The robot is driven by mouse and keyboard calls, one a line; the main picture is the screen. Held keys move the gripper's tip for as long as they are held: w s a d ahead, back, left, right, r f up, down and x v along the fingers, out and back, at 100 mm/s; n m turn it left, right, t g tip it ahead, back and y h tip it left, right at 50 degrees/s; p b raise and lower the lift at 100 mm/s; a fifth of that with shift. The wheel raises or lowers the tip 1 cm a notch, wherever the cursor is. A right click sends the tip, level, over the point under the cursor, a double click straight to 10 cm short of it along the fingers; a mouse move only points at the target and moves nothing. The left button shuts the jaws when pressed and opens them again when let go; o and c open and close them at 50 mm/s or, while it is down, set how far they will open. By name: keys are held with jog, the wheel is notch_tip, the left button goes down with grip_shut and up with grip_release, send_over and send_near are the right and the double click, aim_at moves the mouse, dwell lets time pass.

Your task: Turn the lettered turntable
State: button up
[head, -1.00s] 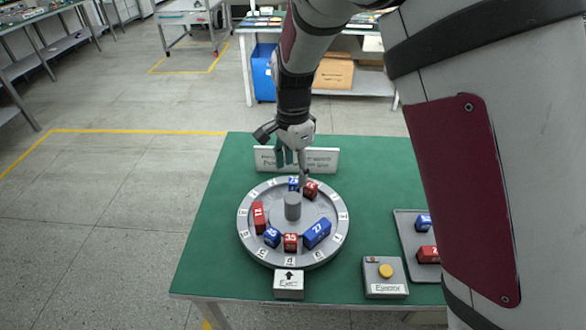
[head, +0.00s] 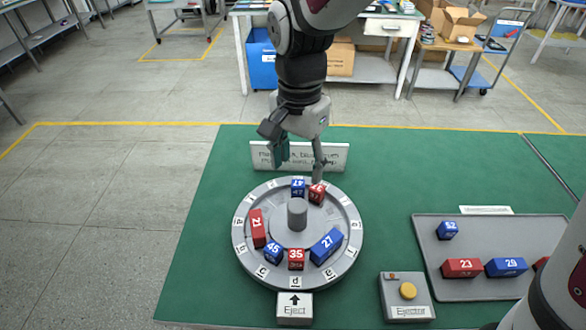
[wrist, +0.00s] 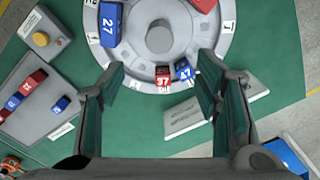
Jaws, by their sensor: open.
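The round grey turntable (head: 247,208) stands on the green table, with letters around its rim and a grey knob (head: 297,213) at its middle. On it sit a blue block 47 (head: 298,187), a red block 37 (head: 317,192), a red block 21 (head: 257,228), a blue block 45 (head: 271,252), a red block 35 (head: 296,259) and a blue block 27 (head: 326,246). My gripper (head: 297,170) is open above the turntable's far edge. In the wrist view, blocks 37 (wrist: 163,76) and 47 (wrist: 184,70) show between its fingers. I cannot tell whether it touches anything.
An "Eject" marker (head: 294,309) with an arrow stands at the near rim, by letter d. An ejector box (head: 406,300) with a yellow button is to its right. A grey tray (head: 430,240) holds several blocks. A white sign (head: 335,157) stands behind the turntable.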

aim_at(298, 204)
notch_tip(298, 204, down, 14)
jog(key=shift+r+b, duration=0.2)
jog(key=shift+b, duration=0.3)
grip_shut()
